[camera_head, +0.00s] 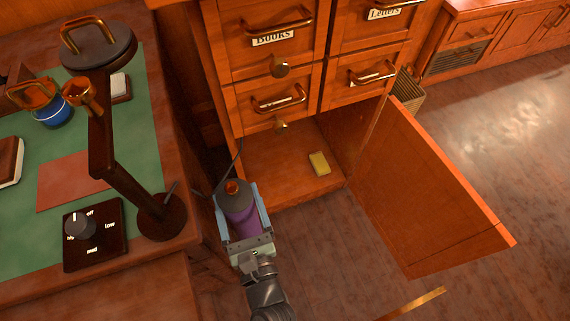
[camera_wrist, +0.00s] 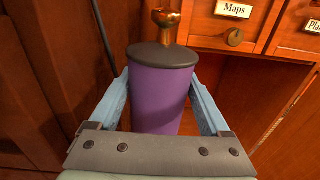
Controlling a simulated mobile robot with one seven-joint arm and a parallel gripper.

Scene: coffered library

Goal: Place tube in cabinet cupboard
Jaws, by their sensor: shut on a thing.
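My gripper (camera_head: 242,217) is shut on a purple tube (camera_head: 241,222) with a dark grey lid and a copper knob. In the wrist view the tube (camera_wrist: 160,98) stands upright between the two blue fingers of my gripper (camera_wrist: 162,100). The wooden cabinet (camera_head: 265,40) has an open cupboard (camera_head: 270,165) at its bottom. The cupboard door (camera_head: 430,190) is swung wide open to the right. My gripper holds the tube in front of the cupboard's left side, beside the desk. The tube's underside is hidden.
A yellow block (camera_head: 319,163) lies on the cupboard floor at right. The desk (camera_head: 140,265) at left carries a lamp (camera_head: 103,135) and a dial box (camera_head: 95,234). Labelled drawers (camera_head: 279,98) sit above the cupboard. A basket (camera_head: 408,93) stands behind the door.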

